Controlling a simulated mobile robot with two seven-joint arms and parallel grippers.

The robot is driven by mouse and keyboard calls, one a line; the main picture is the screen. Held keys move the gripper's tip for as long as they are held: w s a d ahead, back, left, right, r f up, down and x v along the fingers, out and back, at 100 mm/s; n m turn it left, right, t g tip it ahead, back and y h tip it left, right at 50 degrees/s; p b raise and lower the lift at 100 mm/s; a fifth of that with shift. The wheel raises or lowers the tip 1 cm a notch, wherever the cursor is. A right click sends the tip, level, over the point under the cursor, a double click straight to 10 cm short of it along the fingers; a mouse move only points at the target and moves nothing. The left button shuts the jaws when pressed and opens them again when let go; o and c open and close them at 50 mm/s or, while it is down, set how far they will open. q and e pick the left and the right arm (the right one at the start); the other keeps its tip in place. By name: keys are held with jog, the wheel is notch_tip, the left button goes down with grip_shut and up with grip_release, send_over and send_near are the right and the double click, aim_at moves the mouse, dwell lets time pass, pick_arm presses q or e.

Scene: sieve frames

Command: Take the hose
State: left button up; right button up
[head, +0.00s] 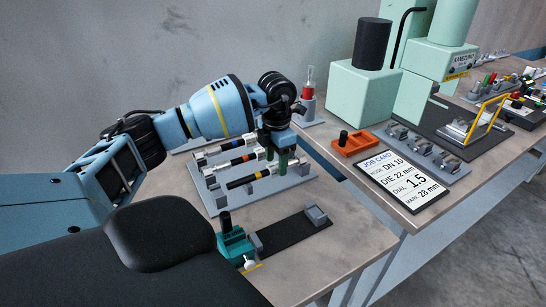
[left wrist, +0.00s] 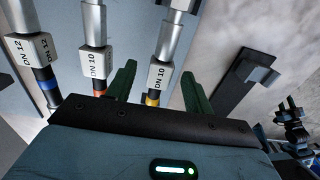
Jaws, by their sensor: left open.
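Several black hoses with silver ends lie side by side on a grey rack (head: 296,178). In the left wrist view one has a blue band and a DN 12 tag (left wrist: 35,50). The middle one has an orange band and a DN 10 tag (left wrist: 96,62). The third, the yellow-banded hose (left wrist: 153,99), also has a DN 10 tag. My left gripper (head: 277,160) is over the silver-end side of the rack, its green fingers open. In the left wrist view its fingers (left wrist: 159,88) appear on either side of the yellow-banded hose, without visible grip. My right gripper is out of view.
A job card (head: 403,178) reads hose DN 10, die 22 mm, dial 1.5, mark 28 mm. A teal clamp (head: 235,246) and black strip (head: 293,231) lie in front of the rack. An orange tray (head: 352,145) and pale green machine (head: 362,92) stand right.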

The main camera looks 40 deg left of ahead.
pick_arm(q)
jog(key=shift+f, duration=0.7)
jog(key=shift+c, duration=0.4)
grip_shut()
jog(key=shift+r, duration=0.1)
jog(key=shift+r, duration=0.45)
jog(key=shift+s+d+r, duration=0.1)
jog(key=shift+d+r, duration=0.2)
jog(key=shift+r, duration=0.35)
jog(key=shift+s+d+r, duration=0.1)
jog(key=shift+d+r, duration=0.2)
jog(key=shift+r, duration=0.3)
jog(key=s+d, duration=0.2)
jog(key=d, duration=0.5)
jog(key=s+d+r, duration=0.1)
jog(key=s+d, duration=0.2)
jog(key=d, duration=0.4)
jog(key=shift+s+r+b, duration=0.15)
jog(key=shift+r+b, duration=0.1)
jog(key=shift+b, duration=0.2)
